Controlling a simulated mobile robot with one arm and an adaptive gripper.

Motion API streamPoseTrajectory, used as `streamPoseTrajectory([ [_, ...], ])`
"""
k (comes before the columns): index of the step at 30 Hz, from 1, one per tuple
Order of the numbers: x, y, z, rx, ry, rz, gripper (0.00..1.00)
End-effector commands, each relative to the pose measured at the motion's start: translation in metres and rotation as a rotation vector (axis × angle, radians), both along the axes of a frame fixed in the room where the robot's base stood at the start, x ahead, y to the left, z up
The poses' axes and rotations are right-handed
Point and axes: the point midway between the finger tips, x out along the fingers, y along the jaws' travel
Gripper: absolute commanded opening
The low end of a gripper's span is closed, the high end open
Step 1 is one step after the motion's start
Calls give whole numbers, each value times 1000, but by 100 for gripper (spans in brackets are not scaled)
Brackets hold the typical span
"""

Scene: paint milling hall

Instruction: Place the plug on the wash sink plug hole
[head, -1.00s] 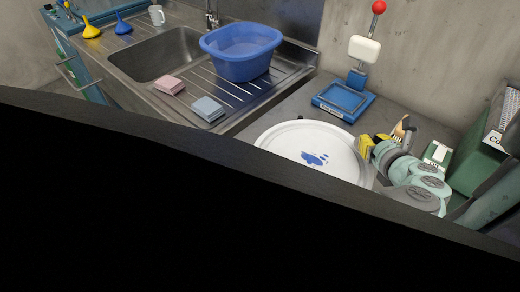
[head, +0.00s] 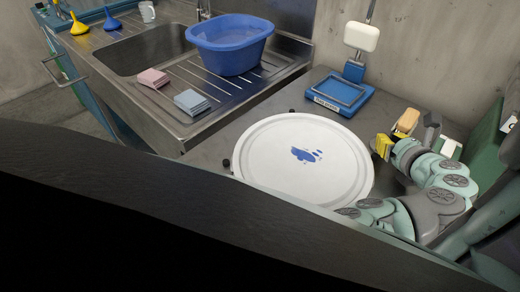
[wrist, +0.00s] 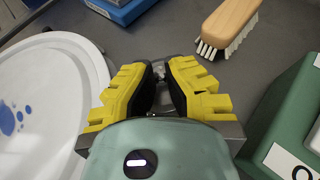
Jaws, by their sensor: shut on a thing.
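My gripper (head: 383,147) has yellow fingers and is at the right rim of a round white lid, over the grey worktop. In the wrist view, the fingers (wrist: 160,72) are closed in with a narrow gap between their dark pads. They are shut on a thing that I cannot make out. I cannot identify the plug in any view. The steel wash sink (head: 150,52) is at the upper left in the head view, well away from my gripper. Its plug hole cannot be made out.
A blue basin (head: 230,47) and pink (head: 153,78) and blue-grey (head: 191,102) sponges stand on the drainer. The white lid (head: 265,165), a blue scale-like device (head: 340,93), a brush (wrist: 230,25) and a green box (wrist: 290,120) crowd the worktop around my gripper.

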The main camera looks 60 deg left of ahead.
Motion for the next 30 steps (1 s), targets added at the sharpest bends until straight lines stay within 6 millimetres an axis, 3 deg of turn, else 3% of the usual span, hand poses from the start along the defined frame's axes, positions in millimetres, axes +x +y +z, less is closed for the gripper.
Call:
streamPoseTrajectory([
  [8, 1, 1, -2, 2, 1, 1, 0],
  [9, 1, 1, -1, 1, 0, 2, 14],
  [15, 1, 0, -1, 1, 0, 2, 34],
  [26, 0, 0, 6, 2, -1, 1, 34],
  [30, -9, -13, 19, 5, 1, 2, 34],
])
